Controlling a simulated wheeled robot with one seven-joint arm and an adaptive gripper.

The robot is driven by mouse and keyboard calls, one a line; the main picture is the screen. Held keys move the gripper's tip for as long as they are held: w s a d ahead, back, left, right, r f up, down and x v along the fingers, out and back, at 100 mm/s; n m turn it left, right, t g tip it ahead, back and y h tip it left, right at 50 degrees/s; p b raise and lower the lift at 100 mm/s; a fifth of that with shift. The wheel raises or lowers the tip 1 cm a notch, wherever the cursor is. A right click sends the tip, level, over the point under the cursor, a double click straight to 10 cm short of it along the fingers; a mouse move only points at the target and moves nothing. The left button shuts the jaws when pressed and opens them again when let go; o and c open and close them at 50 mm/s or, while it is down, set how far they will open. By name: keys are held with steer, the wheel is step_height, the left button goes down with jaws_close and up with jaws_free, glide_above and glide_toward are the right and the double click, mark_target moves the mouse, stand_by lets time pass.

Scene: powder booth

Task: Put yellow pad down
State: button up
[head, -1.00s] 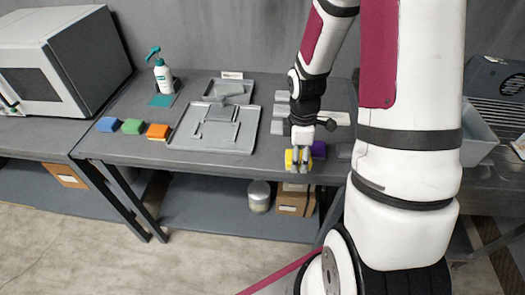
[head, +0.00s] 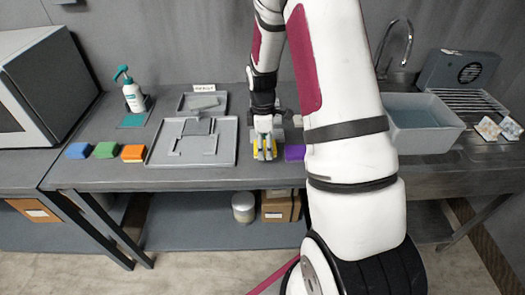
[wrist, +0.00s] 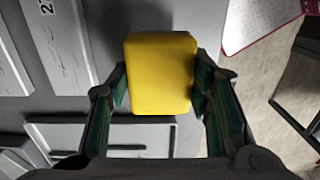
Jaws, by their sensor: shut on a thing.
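The yellow pad (wrist: 160,73) is a rounded block held between the two fingers of my gripper (wrist: 160,95) in the wrist view. In the head view my gripper (head: 264,150) points down near the front edge of the grey table (head: 200,178), and little of the yellow pad (head: 256,150) shows between the fingers. I cannot tell whether the pad touches the tabletop. A purple pad (head: 295,152) lies just right of my gripper, partly hidden by my arm.
Blue (head: 78,150), green (head: 106,149) and orange (head: 133,152) pads lie in a row at the left. A grey tray (head: 160,158) with parts stands left of my gripper. A soap bottle (head: 133,95) stands behind. A sink basin (head: 425,135) is at the right.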

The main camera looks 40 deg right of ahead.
steer(key=shift+w, duration=0.7)
steer(key=shift+f+p, duration=0.4)
steer(key=shift+f, duration=1.4)
steer(key=shift+d+f, duration=0.1)
steer(key=shift+f, duration=0.05)
steer(key=o, duration=1)
